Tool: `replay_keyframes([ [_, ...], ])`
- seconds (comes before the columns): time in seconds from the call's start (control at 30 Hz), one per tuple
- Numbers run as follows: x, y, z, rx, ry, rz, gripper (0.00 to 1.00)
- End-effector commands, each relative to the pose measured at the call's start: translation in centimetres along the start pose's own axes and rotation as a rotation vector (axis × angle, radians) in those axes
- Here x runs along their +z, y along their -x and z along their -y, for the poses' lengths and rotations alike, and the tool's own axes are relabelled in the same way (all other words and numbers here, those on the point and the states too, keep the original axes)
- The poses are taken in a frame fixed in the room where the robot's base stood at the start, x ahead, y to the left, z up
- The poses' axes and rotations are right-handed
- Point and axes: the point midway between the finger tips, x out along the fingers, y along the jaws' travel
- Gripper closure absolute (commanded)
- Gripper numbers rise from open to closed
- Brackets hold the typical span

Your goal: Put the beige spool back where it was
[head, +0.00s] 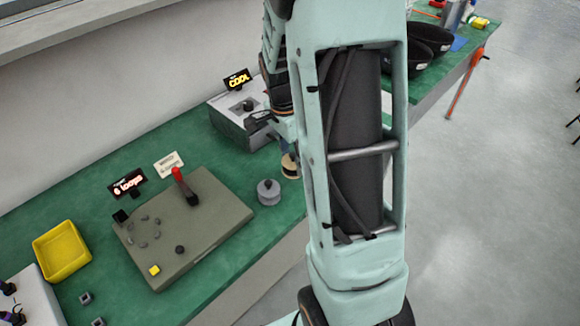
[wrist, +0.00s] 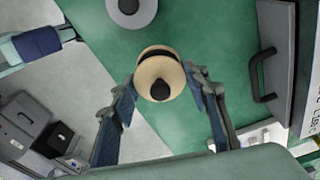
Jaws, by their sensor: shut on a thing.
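The beige spool (wrist: 146,74), round with a dark knob on top, sits between the two fingertips of my gripper (wrist: 160,78) in the wrist view. The fingers are shut on its sides. In the head view the beige spool (head: 290,168) shows small beside my arm, near the front edge of the green bench. My gripper is mostly hidden behind my arm there. I cannot tell whether the spool touches the bench or is held a little above it.
A grey spool (head: 269,194) stands close by on the green bench (head: 215,150); it also shows in the wrist view (wrist: 124,14). A grey box with a COOL sign (head: 236,80) stands behind. A panel with a red lever (head: 184,186) and a yellow tray (head: 62,252) lie left.

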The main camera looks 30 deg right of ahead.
Motion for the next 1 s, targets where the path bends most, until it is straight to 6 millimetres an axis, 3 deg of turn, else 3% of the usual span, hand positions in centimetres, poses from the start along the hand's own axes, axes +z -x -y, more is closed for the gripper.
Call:
replay_keyframes([
  [0.4, -0.1, -4.2, 0.8, 0.0, -0.001, 0.0, 0.85],
  [0.83, 0.0, -4.7, 0.8, 0.0, 0.0, 0.0, 0.85],
  [0.87, 0.0, -4.6, 0.8, 0.0, 0.0, 0.0, 0.56],
  [1.0, 0.0, -4.5, 0.8, 0.0, 0.0, 0.0, 0.4],
])
